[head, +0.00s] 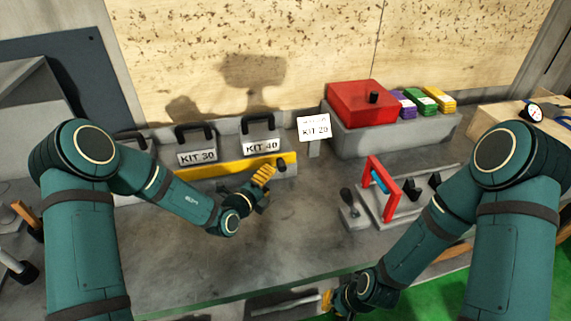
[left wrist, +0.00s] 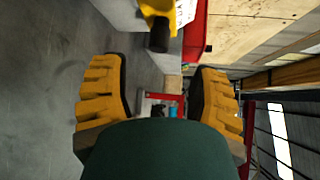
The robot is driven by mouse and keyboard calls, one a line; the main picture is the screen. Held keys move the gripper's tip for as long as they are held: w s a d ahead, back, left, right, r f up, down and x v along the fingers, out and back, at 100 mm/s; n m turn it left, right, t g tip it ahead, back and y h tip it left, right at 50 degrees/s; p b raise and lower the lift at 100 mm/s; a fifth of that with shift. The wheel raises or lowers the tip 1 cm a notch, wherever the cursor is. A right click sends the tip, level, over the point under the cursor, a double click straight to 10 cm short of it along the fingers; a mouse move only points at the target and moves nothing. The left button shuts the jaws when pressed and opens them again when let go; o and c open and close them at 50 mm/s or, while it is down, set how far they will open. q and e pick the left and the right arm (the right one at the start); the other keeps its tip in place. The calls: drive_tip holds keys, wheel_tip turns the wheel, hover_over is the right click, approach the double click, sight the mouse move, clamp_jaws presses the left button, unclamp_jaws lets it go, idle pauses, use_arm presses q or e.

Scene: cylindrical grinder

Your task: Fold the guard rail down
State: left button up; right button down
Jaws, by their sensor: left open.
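The yellow guard rail (head: 212,170) runs along the front of the kit cases on the bench, with a black knob (head: 282,165) at its right end. It looks raised. My left gripper (head: 264,176) is just in front of the rail's right end, close to the knob and partly covering the rail. The left wrist view shows the jaws (left wrist: 160,68) apart, with nothing between them. The rail's yellow end (left wrist: 158,7) and black knob (left wrist: 159,36) are ahead of them, apart from the fingers. My right gripper (head: 327,300) is low at the bench's front edge; its jaws are unclear.
Kit 30 (head: 197,158) and Kit 40 (head: 261,147) stand behind the rail. A Kit 20 sign (head: 314,129) and a red box (head: 362,104) are to the right. A red frame fixture (head: 383,190) stands right of the gripper. The bench between is clear.

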sight(285, 165)
use_arm(q)
drive_tip(key=b+x, duration=0.1)
drive_tip(key=x, duration=1)
drive_tip(key=shift+o, duration=0.2)
drive_tip(key=c, duration=1)
clamp_jaws()
drive_tip(key=shift+d+f, duration=0.1)
drive_tip(key=shift+f, duration=0.05)
